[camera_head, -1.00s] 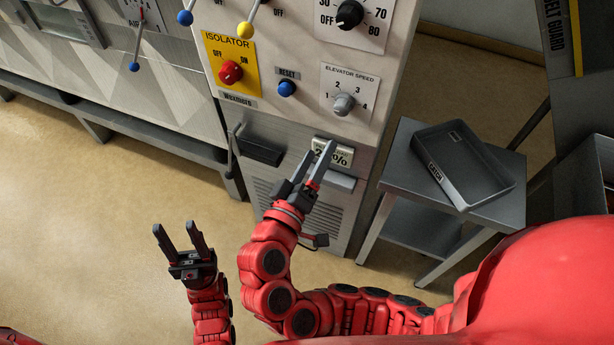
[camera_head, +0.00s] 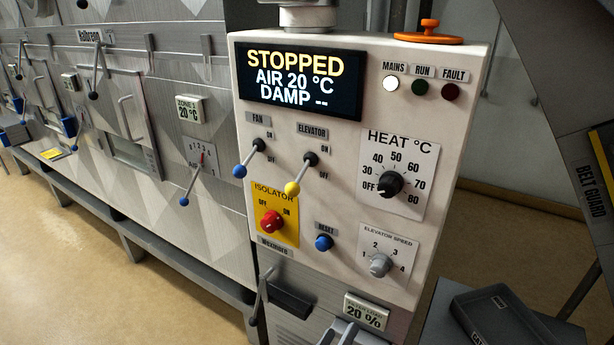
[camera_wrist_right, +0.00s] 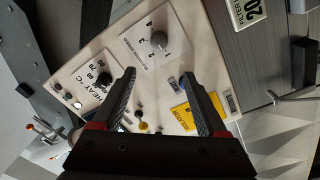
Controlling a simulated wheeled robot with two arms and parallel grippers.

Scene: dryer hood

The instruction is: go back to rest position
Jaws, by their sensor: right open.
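My right gripper (camera_head: 345,332) shows only as fingertips at the bottom edge of the head view, in front of the lower panel by the filter load label. In the right wrist view my right gripper (camera_wrist_right: 158,76) is open, with nothing between its fingers, and faces the control panel at an angle. My left gripper is out of view. The control panel (camera_head: 345,213) carries a display (camera_head: 300,82) reading STOPPED, AIR 20 °C, DAMP --. The MAINS lamp (camera_head: 391,83) is bright; the RUN (camera_head: 421,87) and FAULT lamps (camera_head: 450,92) are dark.
The panel bears a red isolator knob (camera_head: 271,222), a blue reset button (camera_head: 324,242), a heat dial (camera_head: 390,184), a speed knob (camera_head: 380,264) and two levers. A dark tray (camera_head: 510,318) sits at lower right. Open floor (camera_head: 60,265) lies at lower left.

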